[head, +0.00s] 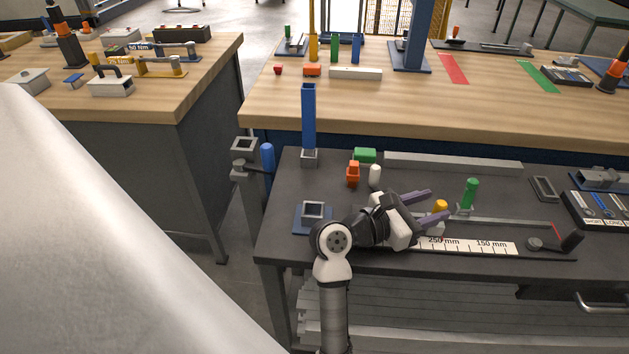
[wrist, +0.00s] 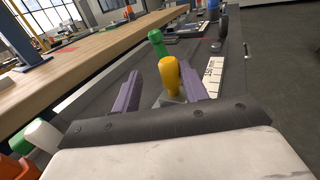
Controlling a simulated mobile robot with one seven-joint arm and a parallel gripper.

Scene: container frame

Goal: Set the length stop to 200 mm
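The white scale strip (head: 478,247) lies along the front of the dark bench, with 250 mm on its left and 150 mm on its right. The yellow knob (head: 440,206) stands upright near the 250 mm end, on a grey block (head: 430,228) partly hidden by my gripper. My gripper (head: 441,203) has its two purple fingers apart, pointing toward the knob. In the wrist view, the yellow knob (wrist: 169,76) shows between the open fingers, with no visible contact. A green upright handle (head: 470,191) stands just behind it. The stop's exact reading cannot be told.
A grey rail (head: 510,222) runs rightward behind the scale. A black-knobbed lever (head: 570,242) lies at the scale's right end. An orange piece (head: 353,173), a white peg (head: 375,175) and a green block (head: 365,155) stand behind my arm. A square socket (head: 313,213) is left.

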